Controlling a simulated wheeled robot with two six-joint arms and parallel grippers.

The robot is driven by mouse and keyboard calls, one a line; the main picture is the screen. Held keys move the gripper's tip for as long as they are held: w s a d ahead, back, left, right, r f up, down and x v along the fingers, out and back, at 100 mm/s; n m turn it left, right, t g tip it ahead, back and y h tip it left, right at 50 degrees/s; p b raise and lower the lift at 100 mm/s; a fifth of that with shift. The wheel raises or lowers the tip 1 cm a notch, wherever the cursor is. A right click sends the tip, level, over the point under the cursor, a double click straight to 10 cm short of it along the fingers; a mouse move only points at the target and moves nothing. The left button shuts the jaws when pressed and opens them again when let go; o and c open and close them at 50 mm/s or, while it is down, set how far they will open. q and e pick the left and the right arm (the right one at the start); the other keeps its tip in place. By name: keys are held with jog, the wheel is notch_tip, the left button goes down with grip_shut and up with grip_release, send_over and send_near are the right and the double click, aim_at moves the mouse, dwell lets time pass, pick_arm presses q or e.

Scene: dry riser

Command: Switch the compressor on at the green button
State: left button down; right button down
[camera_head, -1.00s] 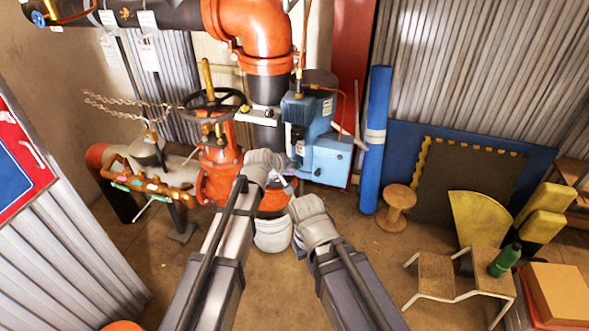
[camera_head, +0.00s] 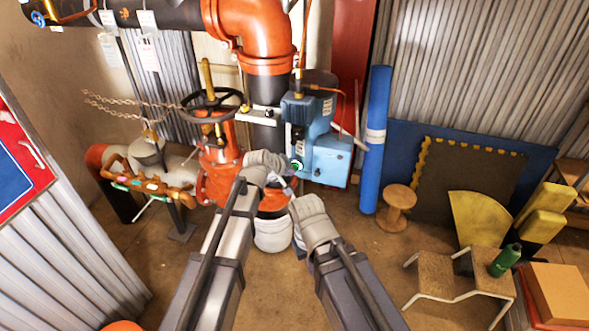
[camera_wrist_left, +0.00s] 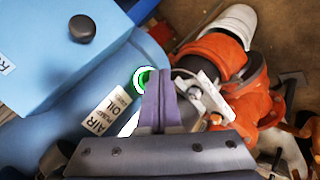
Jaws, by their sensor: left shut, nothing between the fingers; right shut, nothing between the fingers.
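The blue compressor (camera_head: 328,162) stands beside the red pipework in the head view. It fills the left of the wrist view (camera_wrist_left: 55,120), with an "AIR OIL PUMP" label. The green button (camera_head: 297,166) shows bright green with a white ring on its near face. In the wrist view the button (camera_wrist_left: 144,78) is partly hidden behind my fingertips. My left gripper (camera_head: 287,183) is shut and empty, its tips (camera_wrist_left: 162,75) at the button's edge in the picture; I cannot tell whether they touch it. My right gripper (camera_head: 299,243) is shut and empty, lower and away from the compressor.
A red valve with a dark handwheel (camera_head: 213,102) stands left of the compressor. A blue roll (camera_head: 375,150) stands to its right. A white bucket (camera_head: 272,236) is below my left gripper. A wooden spool (camera_head: 397,205) and step stool (camera_head: 450,278) are on the right.

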pick_arm(q)
jog(key=s+a, duration=0.2)
jog(key=s, duration=0.3)
jog(key=shift+s, duration=0.35)
dwell(0.3)
jog(key=s+a+m+g+y+p, duration=0.1)
jog(key=s+m+g+y+p, duration=0.1)
jog(key=s, duration=0.6)
jog(key=s+a+r+m+g+y+p, duration=0.1)
jog(key=s+a+m+g+y+p, duration=0.1)
jog(key=s, duration=0.6)
jog(key=s+a+m+g+y+p, duration=0.1)
jog(key=s+m+g+p, duration=0.3)
jog(key=s+m, duration=0.2)
jog(key=shift+s+a+r+y, duration=0.3)
jog(key=shift+s+y, duration=0.1)
jog(key=shift+s, duration=0.65)
